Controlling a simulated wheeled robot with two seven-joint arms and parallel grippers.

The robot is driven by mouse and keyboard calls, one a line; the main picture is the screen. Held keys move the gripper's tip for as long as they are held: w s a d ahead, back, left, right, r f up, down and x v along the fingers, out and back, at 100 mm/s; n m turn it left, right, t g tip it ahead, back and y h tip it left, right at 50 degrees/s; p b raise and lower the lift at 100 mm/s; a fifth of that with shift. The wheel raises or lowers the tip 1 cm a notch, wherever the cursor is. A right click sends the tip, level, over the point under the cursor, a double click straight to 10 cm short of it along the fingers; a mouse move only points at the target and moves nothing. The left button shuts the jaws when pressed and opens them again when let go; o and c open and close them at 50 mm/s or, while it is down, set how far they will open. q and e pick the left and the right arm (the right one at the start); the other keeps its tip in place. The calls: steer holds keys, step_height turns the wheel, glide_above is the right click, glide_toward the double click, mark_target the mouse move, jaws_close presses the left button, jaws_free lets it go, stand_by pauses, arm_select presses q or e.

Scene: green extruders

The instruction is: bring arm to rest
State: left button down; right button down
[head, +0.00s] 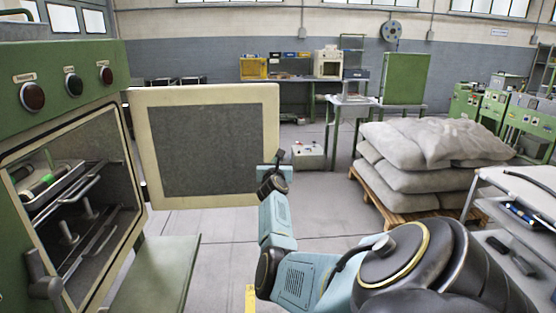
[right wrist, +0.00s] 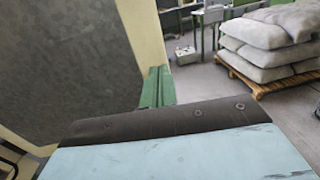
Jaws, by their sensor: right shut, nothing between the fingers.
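My right arm (head: 290,265) reaches forward from the lower right of the head view, in light blue and black. Its right gripper (head: 279,157) is at the far end, beside the right edge of the open oven door (head: 268,140). The gripper looks small and dark there; it is shut and empty. I cannot tell whether it touches the door. In the right wrist view, the door's grey panel (right wrist: 70,60) and cream edge fill the left side, and my own blue and dark casing covers the bottom. My left gripper is not in view.
The green oven (head: 70,60) stands at the left, its chamber open with metal racks (head: 75,200) inside. Grey sacks (head: 425,150) lie on a pallet (head: 385,205) at the right. A grey cart (head: 520,190) is at the right edge.

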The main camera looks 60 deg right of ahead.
steer(key=p+v, duration=0.1)
steer(key=v, duration=0.1)
steer(key=p+v, duration=0.2)
steer(key=v, duration=0.1)
steer(key=shift+s, duration=0.45)
